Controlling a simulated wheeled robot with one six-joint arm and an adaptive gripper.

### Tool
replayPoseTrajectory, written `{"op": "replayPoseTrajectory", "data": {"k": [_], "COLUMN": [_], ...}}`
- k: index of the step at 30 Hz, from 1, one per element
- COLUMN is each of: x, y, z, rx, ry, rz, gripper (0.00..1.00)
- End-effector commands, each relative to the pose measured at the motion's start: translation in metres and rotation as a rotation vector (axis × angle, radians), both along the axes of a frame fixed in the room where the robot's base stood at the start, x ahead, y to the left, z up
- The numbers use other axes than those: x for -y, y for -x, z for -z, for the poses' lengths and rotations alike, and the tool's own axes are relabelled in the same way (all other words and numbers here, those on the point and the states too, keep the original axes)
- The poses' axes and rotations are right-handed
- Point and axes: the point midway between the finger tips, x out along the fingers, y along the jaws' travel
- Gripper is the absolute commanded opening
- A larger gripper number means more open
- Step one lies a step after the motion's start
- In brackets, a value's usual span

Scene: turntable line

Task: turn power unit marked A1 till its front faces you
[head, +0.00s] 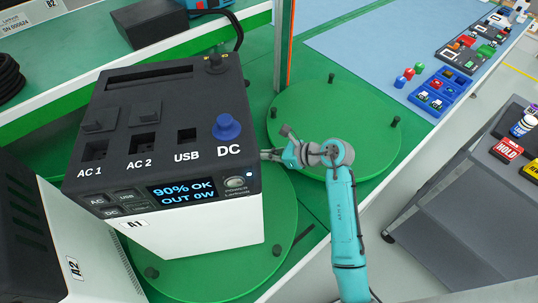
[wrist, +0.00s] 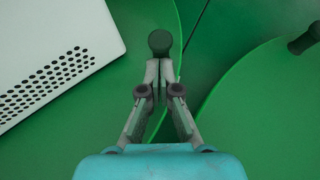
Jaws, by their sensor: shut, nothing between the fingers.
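The power unit A1 (head: 200,225) has a black top, a white body and a lit display. It stands upright on a green turntable (head: 285,215). Its display panel faces the near side of the head view, turned slightly to the right. Dark pegs stand on the turntable rim, one at the near right (head: 277,250). My gripper (head: 265,154) is shut and empty, low beside the unit's right side. In the wrist view, my gripper (wrist: 158,70) points at a dark peg (wrist: 160,42) just beyond its fingertips; I cannot tell if they touch. The unit's vented white side (wrist: 60,50) is at left, apart from the fingers.
A second green turntable (head: 350,105) with pegs lies to the right, empty. A unit marked A2 (head: 72,265) stands close at left. An orange-edged post (head: 284,50) rises behind. A blue mat (head: 370,50) with trays of small parts lies farther right.

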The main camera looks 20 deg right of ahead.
Motion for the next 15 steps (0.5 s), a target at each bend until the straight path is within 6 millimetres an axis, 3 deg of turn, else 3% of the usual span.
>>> {"op": "replayPoseTrajectory", "data": {"k": [15], "x": [-0.037], "y": [-0.058], "z": [-0.001], "rx": [0.000], "ry": [0.000], "rz": [-0.299], "gripper": [0.00]}}
